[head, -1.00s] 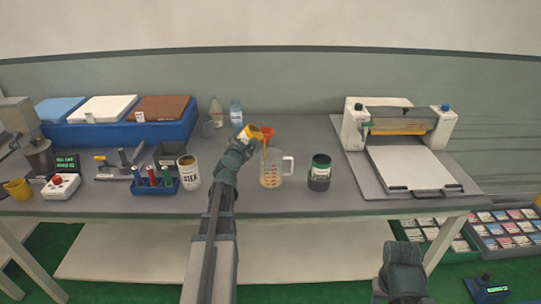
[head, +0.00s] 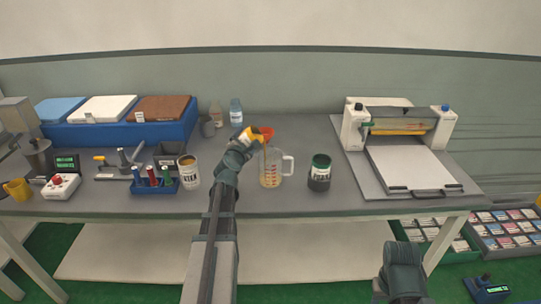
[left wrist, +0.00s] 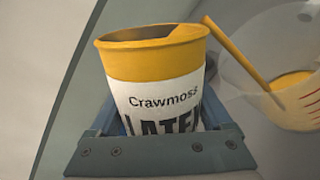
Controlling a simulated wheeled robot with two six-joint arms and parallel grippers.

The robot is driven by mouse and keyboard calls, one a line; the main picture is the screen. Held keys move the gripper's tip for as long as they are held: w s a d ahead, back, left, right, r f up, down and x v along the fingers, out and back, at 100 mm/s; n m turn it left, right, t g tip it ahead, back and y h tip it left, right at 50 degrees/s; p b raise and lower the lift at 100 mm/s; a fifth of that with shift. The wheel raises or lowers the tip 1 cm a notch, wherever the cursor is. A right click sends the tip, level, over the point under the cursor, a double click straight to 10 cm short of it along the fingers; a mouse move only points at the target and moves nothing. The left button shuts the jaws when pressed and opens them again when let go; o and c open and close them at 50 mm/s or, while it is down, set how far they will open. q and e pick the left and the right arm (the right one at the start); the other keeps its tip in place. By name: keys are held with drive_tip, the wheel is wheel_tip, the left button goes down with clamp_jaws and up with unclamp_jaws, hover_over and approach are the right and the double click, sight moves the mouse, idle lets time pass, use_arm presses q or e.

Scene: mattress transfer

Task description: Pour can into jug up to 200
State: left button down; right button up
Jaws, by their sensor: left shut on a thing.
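My left gripper (head: 243,143) is shut on a yellow-rimmed can (left wrist: 155,85) labelled "Crawmoss LATE…". The can, also in the head view (head: 251,134), is held tilted at the upper left of the clear jug (head: 270,181), with its mouth toward the jug. In the left wrist view, a yellow stream (left wrist: 243,62) runs down into the jug (left wrist: 300,110), where yellow liquid (left wrist: 293,82) shows. The jug stands upright with its handle on the right. Its red scale marks are too small to read. My right gripper is not visible; only part of my right arm shows at the lower right.
Another can (head: 189,173) and a blue rack (head: 155,188) stand to the left. Bottles (head: 236,114) stand behind. A press-like machine (head: 400,150) fills the right. Bare bench lies in front of the jug.

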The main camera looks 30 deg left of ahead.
use_arm(q)
drive_tip(key=shift+a+f+m+g+y, duration=0.1)
drive_tip(key=shift+f+m+g+y, duration=0.25)
drive_tip(key=shift+m, duration=0.85)
idle(1.7)
drive_tip(key=shift+r+m+p, duration=0.4)
drive_tip(key=shift+m+p, duration=0.05)
drive_tip(key=shift+m, duration=0.25)
idle(1.8)
drive_tip(key=shift+f+n+b, duration=0.1)
drive_tip(key=shift+n+b, duration=0.4)
drive_tip(key=shift+n, duration=1.2)
